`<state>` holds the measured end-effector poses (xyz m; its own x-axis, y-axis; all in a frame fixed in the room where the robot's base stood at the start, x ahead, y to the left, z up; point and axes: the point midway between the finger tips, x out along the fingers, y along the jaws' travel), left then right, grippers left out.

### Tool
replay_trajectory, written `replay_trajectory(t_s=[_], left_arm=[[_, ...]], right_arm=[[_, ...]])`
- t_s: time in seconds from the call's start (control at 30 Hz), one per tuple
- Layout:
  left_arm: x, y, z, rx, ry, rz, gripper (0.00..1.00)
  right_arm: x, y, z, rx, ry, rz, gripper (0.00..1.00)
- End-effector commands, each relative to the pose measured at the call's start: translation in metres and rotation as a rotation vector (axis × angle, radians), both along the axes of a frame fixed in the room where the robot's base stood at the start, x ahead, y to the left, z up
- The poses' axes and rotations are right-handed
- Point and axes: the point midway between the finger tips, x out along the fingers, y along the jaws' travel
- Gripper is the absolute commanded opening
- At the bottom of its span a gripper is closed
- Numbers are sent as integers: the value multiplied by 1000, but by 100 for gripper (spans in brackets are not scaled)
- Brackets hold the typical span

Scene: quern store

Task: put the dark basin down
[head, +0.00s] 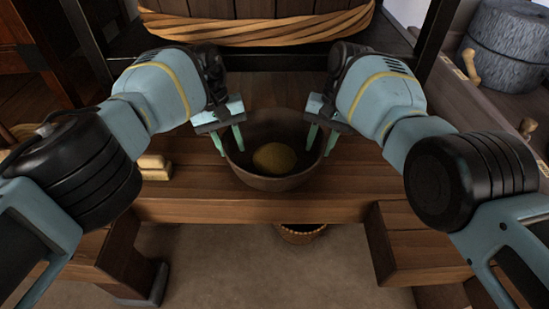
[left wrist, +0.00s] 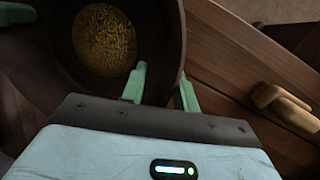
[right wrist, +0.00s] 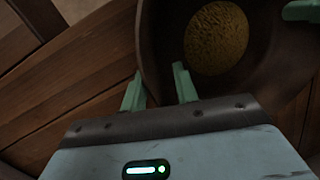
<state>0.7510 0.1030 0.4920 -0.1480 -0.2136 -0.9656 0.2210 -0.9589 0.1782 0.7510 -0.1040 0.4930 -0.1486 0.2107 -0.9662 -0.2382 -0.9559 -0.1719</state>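The dark basin (head: 272,183) is on the wooden bench (head: 190,180), close to its front edge, and looks level. A yellow-brown round mass (head: 274,158) lies inside it. My left gripper (head: 229,140) is at the basin's left rim, one finger inside and one outside, with a visible gap between them. My right gripper (head: 320,140) straddles the right rim in the same way, also with its fingers apart. Both wrist views show the basin's inner wall and the mass (left wrist: 104,40) (right wrist: 216,38). The basin's underside is hidden, so its contact with the bench cannot be seen.
Pale yellow blocks (head: 154,168) lie on the bench left of the basin. A large rope-bound wooden tub (head: 260,28) stands behind. A grey stone quern (head: 508,45) is at the back right. A small basket (head: 301,233) is below the bench front.

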Motion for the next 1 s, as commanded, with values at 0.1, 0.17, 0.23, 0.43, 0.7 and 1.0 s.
replay_trajectory(t_s=[0.1,0.17,0.23,0.43,0.7,1.0], left_arm=[[1,1,6,-1,-2,1,30],[1,1,10,-1,-2,0,30],[1,1,16,-1,-3,-1,30],[1,1,47,0,-5,-1,30],[0,1,88,1,-3,1,30],[0,1,100,1,-1,1,30]], right_arm=[[0,0,0,1,0,0,30],[0,1,0,1,0,0,30],[0,1,0,1,0,0,30],[0,1,0,2,0,0,30],[0,1,0,2,0,0,30],[0,1,0,2,0,0,30]])
